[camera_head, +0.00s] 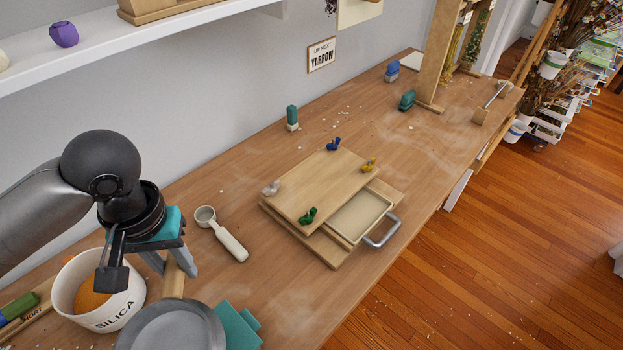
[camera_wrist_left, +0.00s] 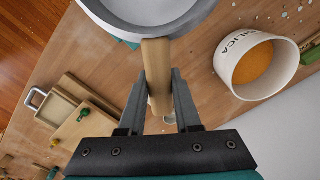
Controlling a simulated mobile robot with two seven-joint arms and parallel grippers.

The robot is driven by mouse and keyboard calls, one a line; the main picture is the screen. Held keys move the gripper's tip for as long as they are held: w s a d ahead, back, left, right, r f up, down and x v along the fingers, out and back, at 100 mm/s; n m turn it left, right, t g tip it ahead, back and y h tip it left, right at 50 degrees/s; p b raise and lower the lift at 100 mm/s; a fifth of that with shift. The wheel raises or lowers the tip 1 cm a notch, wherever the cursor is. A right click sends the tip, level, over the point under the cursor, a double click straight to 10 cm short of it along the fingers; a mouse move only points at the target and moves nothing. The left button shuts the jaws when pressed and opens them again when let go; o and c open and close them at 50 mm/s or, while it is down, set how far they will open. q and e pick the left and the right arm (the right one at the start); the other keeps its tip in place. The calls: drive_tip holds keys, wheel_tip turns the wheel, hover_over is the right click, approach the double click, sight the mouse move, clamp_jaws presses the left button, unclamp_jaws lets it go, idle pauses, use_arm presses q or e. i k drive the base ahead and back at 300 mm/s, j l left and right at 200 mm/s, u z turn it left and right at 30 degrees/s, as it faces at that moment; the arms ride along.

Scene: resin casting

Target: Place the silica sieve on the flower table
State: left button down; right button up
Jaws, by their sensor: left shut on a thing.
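The silica sieve is a round grey pan (camera_head: 172,334) with a pale wooden handle (camera_head: 173,280), at the bottom of the head view. The wrist view shows its grey rim (camera_wrist_left: 145,28) at the top and its handle (camera_wrist_left: 158,65) between the fingers. My left gripper (camera_head: 175,268) is shut on the handle. Whether the sieve touches the surface below is unclear. The long wooden table (camera_head: 300,293) runs from front left to back right; I cannot tell whether it is the flower table. My right gripper is not in view.
A white SILICA tub (camera_head: 122,308) with orange grains stands beside my left gripper. A teal object (camera_head: 240,328) lies by the sieve. A white scoop (camera_head: 231,243) and a wooden board stack (camera_head: 325,188) with a drawer lie further right. Bare tabletop lies in front of the stack.

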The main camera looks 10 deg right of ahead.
sight(404, 132)
drive_tip(key=i+l, duration=0.2)
drive_tip(key=l, duration=0.2)
drive_tip(key=i+l, duration=0.15)
drive_tip(key=l, duration=0.3)
drive_tip(key=i+l, duration=0.2)
drive_tip(key=l, duration=0.2)
drive_tip(key=i+l+u, duration=0.1)
drive_tip(key=l, duration=0.35)
drive_tip(key=i+l, duration=0.25)
drive_tip(key=l, duration=0.2)
drive_tip(key=i+l, duration=0.2)
drive_tip(key=l, duration=0.2)
drive_tip(key=i+l, duration=0.15)
drive_tip(key=l, duration=0.3)
drive_tip(key=i+l, duration=0.15)
drive_tip(key=l, duration=0.3)
drive_tip(key=i+u, duration=0.05)
